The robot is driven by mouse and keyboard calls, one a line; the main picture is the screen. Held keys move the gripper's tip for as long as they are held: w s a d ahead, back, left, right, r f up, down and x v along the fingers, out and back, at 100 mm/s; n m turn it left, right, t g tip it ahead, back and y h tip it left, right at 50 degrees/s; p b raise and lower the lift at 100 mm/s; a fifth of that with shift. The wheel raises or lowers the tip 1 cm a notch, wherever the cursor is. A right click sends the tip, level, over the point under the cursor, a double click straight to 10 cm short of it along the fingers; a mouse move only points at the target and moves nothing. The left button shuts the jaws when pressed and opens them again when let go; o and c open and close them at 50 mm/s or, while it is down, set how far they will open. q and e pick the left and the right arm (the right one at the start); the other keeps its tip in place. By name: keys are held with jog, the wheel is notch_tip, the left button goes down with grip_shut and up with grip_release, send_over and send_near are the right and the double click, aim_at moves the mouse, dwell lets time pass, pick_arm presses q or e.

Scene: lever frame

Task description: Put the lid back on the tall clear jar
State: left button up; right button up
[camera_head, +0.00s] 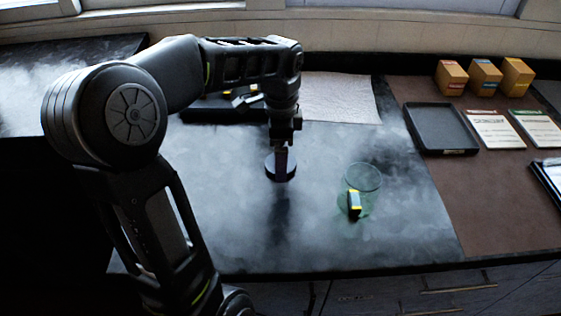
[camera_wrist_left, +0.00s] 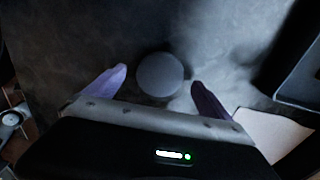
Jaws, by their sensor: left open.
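The tall clear jar (camera_head: 364,180) stands on the dark counter, right of my left arm, with its round rim open at the top. A small block with yellow and black parts (camera_head: 354,204) shows through or against its lower left side. The lid (camera_head: 272,169), a dark disc, lies on the counter under my left gripper (camera_head: 281,165). In the left wrist view the lid (camera_wrist_left: 160,75) sits ahead of and between the two purple fingertips (camera_wrist_left: 154,80), which are spread apart. I cannot tell the exact height gap. My right gripper is not in view.
A black tray (camera_head: 441,128), several small boxes (camera_head: 484,77) and printed cards (camera_head: 494,130) are on the brown mat at right. A pale cloth (camera_head: 340,97) lies behind, next to a dark tray (camera_head: 215,110). The counter around the jar is mostly clear.

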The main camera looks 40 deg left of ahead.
pick_arm(q)
jog(key=shift+f, duration=0.8)
jog(key=c, duration=1.4)
jog(key=shift+r, duration=0.15)
notch_tip(320, 180, up, 10)
jog(key=shift+f, duration=0.1)
